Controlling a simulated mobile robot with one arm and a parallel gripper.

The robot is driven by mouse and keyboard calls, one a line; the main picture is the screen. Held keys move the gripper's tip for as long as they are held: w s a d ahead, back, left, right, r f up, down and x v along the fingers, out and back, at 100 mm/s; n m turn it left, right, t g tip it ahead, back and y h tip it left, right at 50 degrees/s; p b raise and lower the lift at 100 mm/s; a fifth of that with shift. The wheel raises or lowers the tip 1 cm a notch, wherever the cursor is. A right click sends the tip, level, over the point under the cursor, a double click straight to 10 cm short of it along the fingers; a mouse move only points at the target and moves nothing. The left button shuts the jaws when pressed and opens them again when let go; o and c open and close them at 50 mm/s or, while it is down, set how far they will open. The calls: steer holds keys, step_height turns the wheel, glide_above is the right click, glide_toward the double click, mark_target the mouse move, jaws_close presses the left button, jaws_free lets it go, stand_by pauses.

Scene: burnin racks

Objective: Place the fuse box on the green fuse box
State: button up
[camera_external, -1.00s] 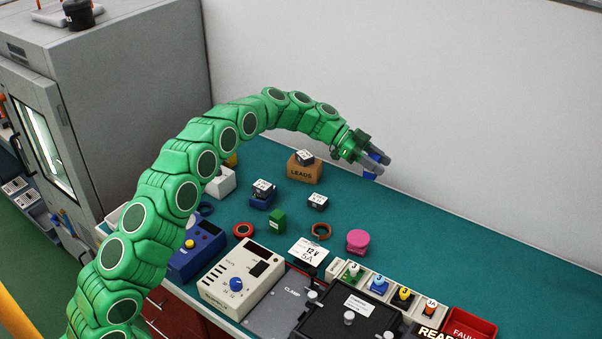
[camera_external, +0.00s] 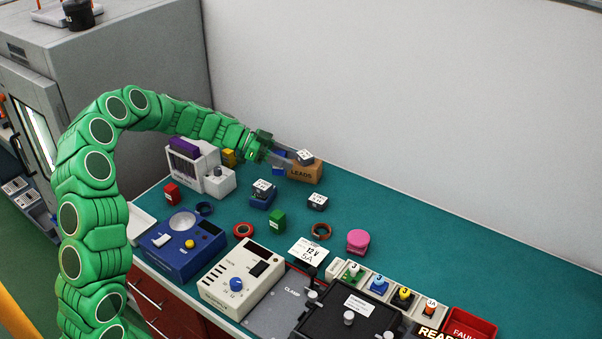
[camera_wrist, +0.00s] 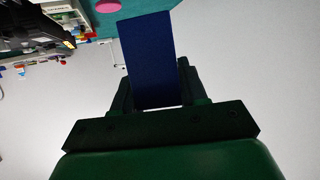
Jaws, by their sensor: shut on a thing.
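My gripper (camera_external: 283,160) is shut on a blue fuse box (camera_external: 278,167). It holds the box near the brown LEADS box at the back of the bench; how far apart they are I cannot tell. In the wrist view the blue fuse box (camera_wrist: 148,60) fills the space between the dark fingers. The green fuse box (camera_external: 278,220) is a small green block standing on the teal bench top, in front of and below my gripper, with nothing on top of it.
A red block (camera_external: 171,194) and a blue panel (camera_external: 181,247) are at left. The brown LEADS box (camera_external: 307,172) is beside my gripper. The back right of the bench (camera_external: 440,235) is clear.

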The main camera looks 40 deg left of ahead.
steer(key=s+d+r, duration=0.1)
steer(key=s+r, duration=0.1)
steer(key=s, duration=0.8)
steer(key=s+d+r, duration=0.1)
steer(key=s+r, duration=0.1)
steer(key=s, duration=0.8)
glide_above(282, 215)
steer(key=shift+m, duration=0.3)
step_height(282, 215, down, 10)
steer(key=shift+s+r, duration=0.15)
steer(key=shift+w+f+g, duration=0.2)
steer(key=shift+f+g, duration=0.1)
steer(key=shift+f, duration=1.55)
steer(key=shift+f, duration=0.1)
steer(key=o, duration=1.1)
steer(key=shift+c, duration=0.2)
